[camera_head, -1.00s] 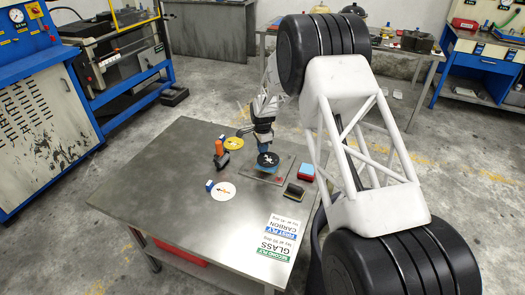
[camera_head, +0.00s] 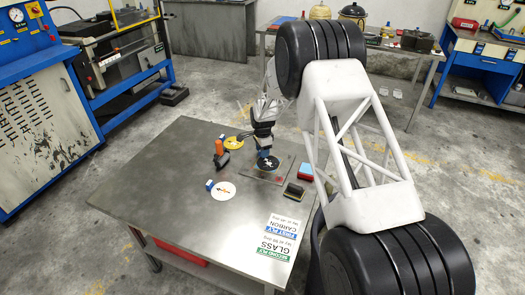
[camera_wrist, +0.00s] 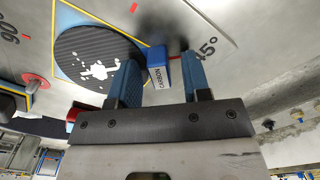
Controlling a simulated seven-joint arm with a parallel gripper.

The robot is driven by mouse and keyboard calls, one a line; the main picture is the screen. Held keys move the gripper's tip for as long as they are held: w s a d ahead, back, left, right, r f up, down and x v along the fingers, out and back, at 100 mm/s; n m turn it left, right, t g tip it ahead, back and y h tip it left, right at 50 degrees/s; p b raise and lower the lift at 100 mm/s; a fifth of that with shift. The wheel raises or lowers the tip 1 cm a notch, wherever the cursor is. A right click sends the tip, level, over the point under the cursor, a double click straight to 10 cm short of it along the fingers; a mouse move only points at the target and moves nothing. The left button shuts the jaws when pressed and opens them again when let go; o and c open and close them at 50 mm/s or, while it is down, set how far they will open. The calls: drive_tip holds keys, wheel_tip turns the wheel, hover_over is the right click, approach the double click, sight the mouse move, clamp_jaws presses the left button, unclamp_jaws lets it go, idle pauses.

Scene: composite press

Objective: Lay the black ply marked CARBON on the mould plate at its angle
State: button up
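The black ply (camera_head: 268,164) is a dark disc with a white mark, lying on the grey mould plate (camera_head: 284,173). In the wrist view the ply (camera_wrist: 80,45) sits inside a thin yellow outline on the plate (camera_wrist: 225,15). Its blue tab marked CARBON (camera_wrist: 160,70) points toward the red tick beside the 45° marking (camera_wrist: 207,48). My gripper (camera_wrist: 165,85) is open, with its two blue fingers on either side of the tab and a gap showing on the right. My gripper (camera_head: 264,153) is just above the ply's far edge in the head view.
A white disc (camera_head: 226,193) with a blue tab lies on the table, left of the plate. A yellow disc (camera_head: 233,142) and an orange-handled tool (camera_head: 219,149) lie behind it. The left table front is clear.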

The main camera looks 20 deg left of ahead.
drive_tip(key=shift+r, duration=0.2)
wheel_tip(320, 180, up, 12)
idle(0.7)
idle(0.5)
idle(0.3)
